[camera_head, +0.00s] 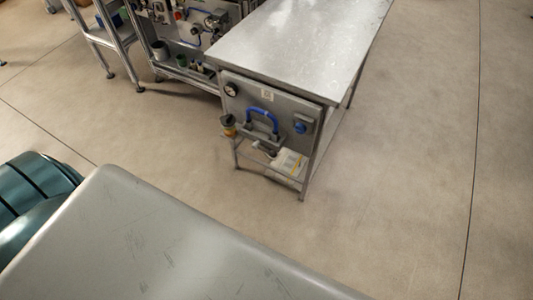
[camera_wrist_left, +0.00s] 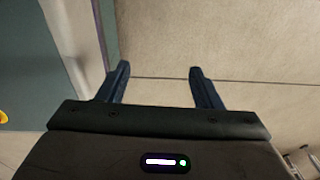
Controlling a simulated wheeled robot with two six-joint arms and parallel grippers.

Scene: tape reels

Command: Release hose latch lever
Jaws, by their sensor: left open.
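A grey panel (camera_head: 240,110) is fixed to the near end of a metal table in the head view. A blue curved hose or handle (camera_head: 263,112) arches across its middle, above a grey fitting. A small blue knob (camera_head: 300,128) sits on a box at the panel's right. I cannot tell which part is the latch lever. My left gripper (camera_wrist_left: 158,72) is open and empty in the left wrist view, with bare floor beyond its fingers. It does not show in the head view, and the panel does not show in the wrist view. My right gripper is not in view.
The metal table (camera_head: 300,35) extends away behind the panel. A white container (camera_head: 288,163) rests on its lower shelf. Equipment racks stand at the back left. Teal rolls (camera_head: 38,195) lie at the left edge. The floor (camera_head: 420,150) to the right is clear.

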